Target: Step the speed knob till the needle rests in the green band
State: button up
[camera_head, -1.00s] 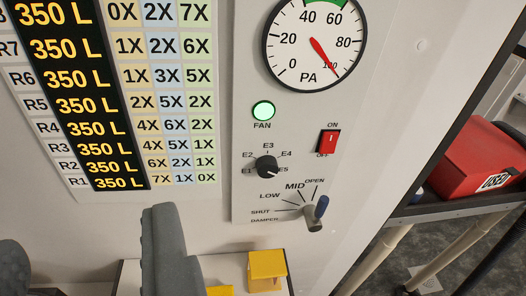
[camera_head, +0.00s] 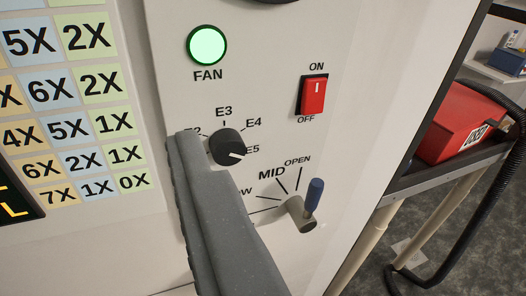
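The black speed knob (camera_head: 228,147) is on the white panel, with E2 to E5 marks around it. Its white pointer line is toward E5. A grey finger of my gripper (camera_head: 190,150) reaches up from below, its tip at the knob's left edge, overlapping the E2 mark and hiding E1. I cannot tell whether it touches the knob. No second finger can be made out. The gauge (camera_head: 270,1) shows only as a dark sliver of its lower rim at the top; its needle and green band are out of view.
The FAN lamp (camera_head: 207,45) glows green. The red switch (camera_head: 313,94) is right of it. The damper lever (camera_head: 302,210), with a blue handle, is below right of the knob, near OPEN. A red box (camera_head: 462,125) sits on a shelf at right.

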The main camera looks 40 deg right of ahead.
jog(key=d+f+h, duration=0.1)
jog(key=d+f, duration=0.4)
jog(key=f, duration=0.2)
send_near(230, 154)
jog(key=shift+t, duration=0.4)
jog(key=x, duration=0.6)
jog(key=p+x, duration=0.1)
jog(key=x, duration=0.2)
jog(key=shift+f, duration=0.4)
